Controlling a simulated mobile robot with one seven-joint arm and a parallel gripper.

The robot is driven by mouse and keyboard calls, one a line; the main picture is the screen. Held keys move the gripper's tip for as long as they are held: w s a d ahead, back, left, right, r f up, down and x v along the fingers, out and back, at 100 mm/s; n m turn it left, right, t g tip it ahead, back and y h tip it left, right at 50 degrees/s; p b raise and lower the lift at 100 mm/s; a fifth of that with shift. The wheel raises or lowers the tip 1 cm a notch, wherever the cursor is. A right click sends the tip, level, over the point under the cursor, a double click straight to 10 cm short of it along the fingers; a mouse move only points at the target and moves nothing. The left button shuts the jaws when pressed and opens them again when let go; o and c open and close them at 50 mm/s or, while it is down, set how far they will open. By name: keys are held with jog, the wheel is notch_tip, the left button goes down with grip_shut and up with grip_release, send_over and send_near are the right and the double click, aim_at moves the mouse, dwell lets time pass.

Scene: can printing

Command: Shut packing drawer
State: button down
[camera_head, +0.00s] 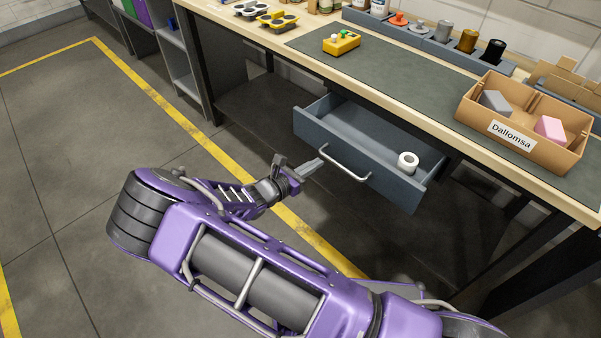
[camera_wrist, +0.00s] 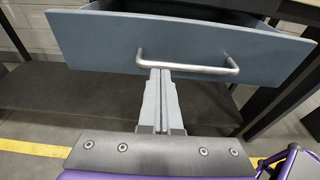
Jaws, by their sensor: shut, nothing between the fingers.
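The packing drawer (camera_head: 357,160) is a blue-grey drawer pulled out from under the workbench. A white roll (camera_head: 408,162) stands inside it at the right. Its front (camera_wrist: 100,40) carries a silver bar handle (camera_head: 344,162), which also shows in the wrist view (camera_wrist: 188,66). My gripper (camera_head: 318,160) is shut and empty, in front of the drawer near the handle's left end. In the wrist view the fingertips (camera_wrist: 160,72) overlap the left part of the handle. I cannot tell if they touch it.
The workbench (camera_head: 238,28) holds a dark mat, a yellow device (camera_head: 341,42) and a cardboard box (camera_head: 520,139) marked "Dallomsa" with a grey and a pink block. A shelf (camera_head: 172,45) stands to the left. The floor before the drawer is clear, with yellow lines.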

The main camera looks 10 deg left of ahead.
jog(key=shift+x, duration=1.15)
jog(key=b, duration=0.2)
send_near(353, 136)
jog(key=d+r, duration=0.1)
jog(key=w+d, duration=0.1)
jog(key=d, duration=0.1)
jog(key=w+d+r, duration=0.1)
jog(key=d, duration=0.1)
jog(key=shift+w+d+r, duration=0.1)
jog(key=shift+r, duration=0.2)
jog(key=shift+w+d, duration=0.1)
jog(key=shift+w, duration=0.15)
jog(key=shift+w+d+r, duration=0.1)
jog(key=shift+r, duration=0.1)
jog(key=shift+r, duration=0.1)
